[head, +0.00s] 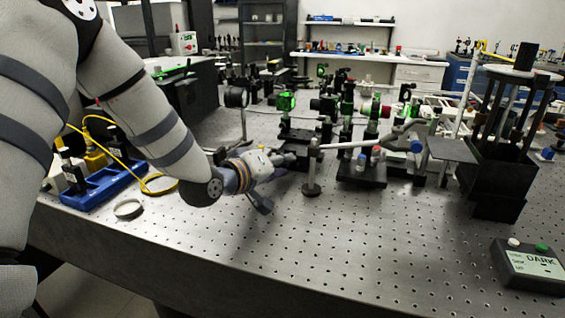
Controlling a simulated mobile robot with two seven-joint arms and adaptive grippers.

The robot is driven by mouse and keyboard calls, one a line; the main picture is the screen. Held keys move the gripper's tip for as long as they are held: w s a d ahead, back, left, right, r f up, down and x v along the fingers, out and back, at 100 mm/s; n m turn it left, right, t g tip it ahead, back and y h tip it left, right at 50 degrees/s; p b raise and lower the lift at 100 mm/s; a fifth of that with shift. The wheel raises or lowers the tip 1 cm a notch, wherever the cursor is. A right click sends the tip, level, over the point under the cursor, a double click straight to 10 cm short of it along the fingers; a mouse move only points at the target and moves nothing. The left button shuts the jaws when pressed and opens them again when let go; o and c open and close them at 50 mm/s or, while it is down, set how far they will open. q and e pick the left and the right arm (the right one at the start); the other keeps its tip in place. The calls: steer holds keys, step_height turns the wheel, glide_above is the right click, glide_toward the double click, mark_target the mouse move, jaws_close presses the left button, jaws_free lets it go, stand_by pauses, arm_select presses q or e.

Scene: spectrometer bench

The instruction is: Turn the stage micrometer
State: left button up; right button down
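My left gripper (277,180) reaches in from the left, low over the bench. Its two dark fingers look spread apart, one towards the back by the optics and one towards the front. I see nothing clearly held between them. Just beyond the back finger is a dark stage assembly (298,136) with mounts on it; whether the finger touches it I cannot tell. Another dark stage (361,173) with small red and blue knobs stands further right. The stage micrometer itself is too small or hidden to make out. My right gripper is not in view.
A thin post (311,172) with a horizontal rod stands right of the gripper.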

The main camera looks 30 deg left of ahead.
arm_select(q)
jaws_close()
steer(key=shift+w+d+r+m+g+y, duration=0.1)
steer(key=shift+m+g+y, duration=0.35)
steer(key=shift+m, duration=0.65)
steer(key=o, duration=0.6)
jaws_free()
steer(key=v, duration=0.7)
steer(key=shift+s, duration=0.25)
